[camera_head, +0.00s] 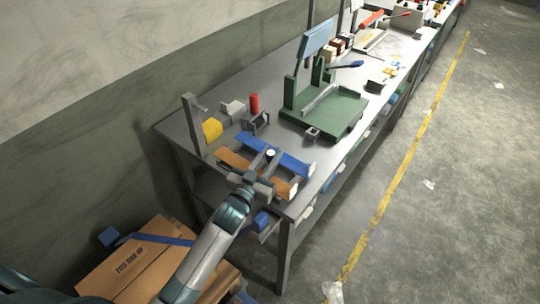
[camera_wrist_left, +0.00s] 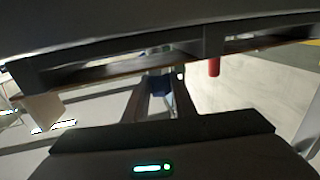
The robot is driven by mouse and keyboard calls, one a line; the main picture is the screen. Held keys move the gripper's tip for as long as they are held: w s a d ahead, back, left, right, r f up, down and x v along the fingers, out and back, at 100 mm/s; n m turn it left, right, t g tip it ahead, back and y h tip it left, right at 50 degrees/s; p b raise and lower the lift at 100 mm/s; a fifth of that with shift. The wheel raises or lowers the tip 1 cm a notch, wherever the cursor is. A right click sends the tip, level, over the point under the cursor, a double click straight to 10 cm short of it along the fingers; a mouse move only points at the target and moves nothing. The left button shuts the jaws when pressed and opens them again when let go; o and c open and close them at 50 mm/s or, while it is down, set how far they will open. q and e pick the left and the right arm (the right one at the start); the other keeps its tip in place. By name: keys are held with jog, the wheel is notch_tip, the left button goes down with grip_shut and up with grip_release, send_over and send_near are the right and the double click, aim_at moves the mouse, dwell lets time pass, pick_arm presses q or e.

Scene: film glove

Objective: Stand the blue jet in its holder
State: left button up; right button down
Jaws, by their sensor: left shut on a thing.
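My left gripper (camera_head: 268,166) reaches in from the lower left, over the near end of the bench. In the left wrist view its fingers (camera_wrist_left: 160,100) are shut on a small dark blue piece, which I take to be the blue jet (camera_wrist_left: 163,84). In the head view it appears as a dark piece with a pale top (camera_head: 270,153), roughly upright at the fingertips. Whether it touches anything below is hidden. A small grey square block (camera_head: 312,133) beside the green stand may be the holder; I cannot tell for sure. My right gripper is not in view.
A blue bar (camera_head: 290,158) and an orange bar (camera_head: 235,161) lie around the gripper. A red cylinder (camera_head: 254,103), a yellow block (camera_head: 211,129) and a grey post (camera_head: 193,125) stand behind. A green stand (camera_head: 345,108) is to the right. A cardboard box (camera_head: 135,268) is on the floor.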

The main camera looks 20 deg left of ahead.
pick_arm(q)
jog(key=shift+f, duration=0.25)
jog(key=o, duration=1)
jog(key=shift+c, duration=0.2)
jog(key=shift+o, duration=0.6)
